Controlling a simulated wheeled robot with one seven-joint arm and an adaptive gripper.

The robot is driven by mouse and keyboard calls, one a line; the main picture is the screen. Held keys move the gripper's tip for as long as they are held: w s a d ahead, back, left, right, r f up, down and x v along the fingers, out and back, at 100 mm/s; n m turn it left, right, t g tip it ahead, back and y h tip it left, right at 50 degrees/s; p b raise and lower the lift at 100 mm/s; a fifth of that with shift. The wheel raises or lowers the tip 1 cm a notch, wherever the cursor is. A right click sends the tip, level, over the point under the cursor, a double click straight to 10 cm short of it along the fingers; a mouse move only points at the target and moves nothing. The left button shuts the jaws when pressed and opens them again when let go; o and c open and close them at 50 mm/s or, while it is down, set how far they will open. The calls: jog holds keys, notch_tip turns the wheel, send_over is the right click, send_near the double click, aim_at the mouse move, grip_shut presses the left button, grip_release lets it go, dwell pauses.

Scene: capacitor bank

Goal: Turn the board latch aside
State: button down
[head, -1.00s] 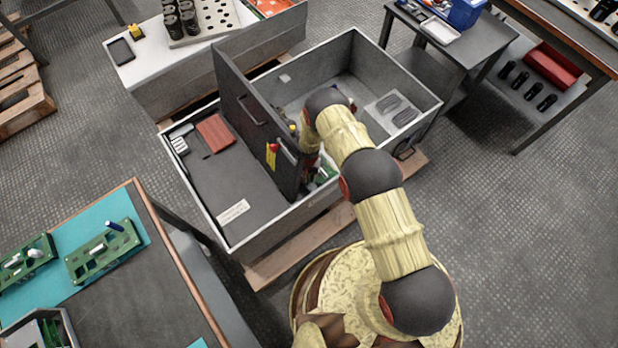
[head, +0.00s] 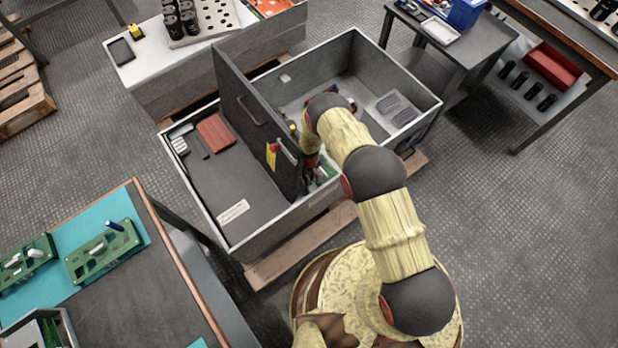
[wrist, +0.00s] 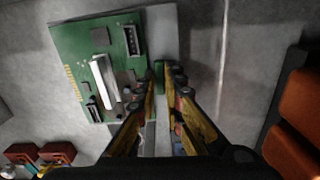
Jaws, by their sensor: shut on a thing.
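In the wrist view a green circuit board (wrist: 85,58) with a white bar and dark parts lies at the upper left, against a grey plate. In the head view the green board (head: 324,173) shows only in part, at the near end of the open grey cabinet, beside my arm. My gripper is mostly hidden there by the arm.
The upright dark door panel (head: 240,100) with a handle stands close left of my arm. The grey cabinet (head: 435,105) has raised walls around the arm. A workbench (head: 110,290) with green boards is at the lower left. Open floor lies to the right.

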jog(key=shift+n, duration=0.5)
jog(key=c, duration=1.9)
grip_release()
notch_tip(320, 180, up, 12)
